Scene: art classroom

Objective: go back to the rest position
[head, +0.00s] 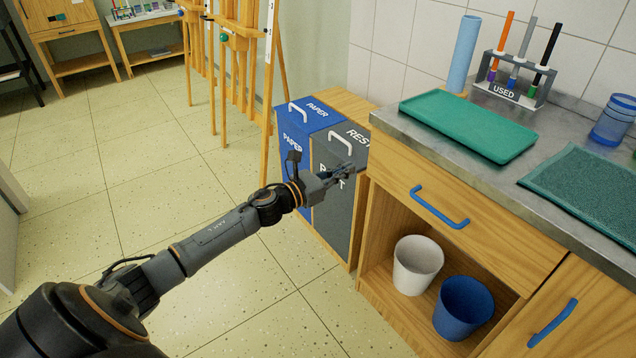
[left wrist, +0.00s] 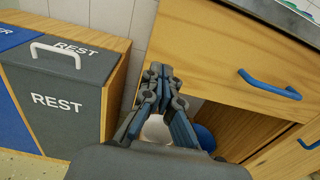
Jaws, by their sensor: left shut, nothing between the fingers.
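My left gripper (head: 345,174) reaches in from the left in the head view, in front of the grey REST bin (head: 333,210). It is shut and empty. In the left wrist view the closed fingers of my left gripper (left wrist: 163,92) show in front of the wooden cabinet (left wrist: 205,55), just right of the REST bin (left wrist: 60,105). The fingers look clear of the bin and the cabinet. My right gripper shows in neither view.
A blue PAPER bin (head: 295,150) stands beside the REST bin. The cabinet has a blue drawer handle (head: 440,207); its open shelf holds a white cup (head: 417,265) and a blue cup (head: 463,308). A green tray (head: 468,127) lies on the counter. Floor at left is clear.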

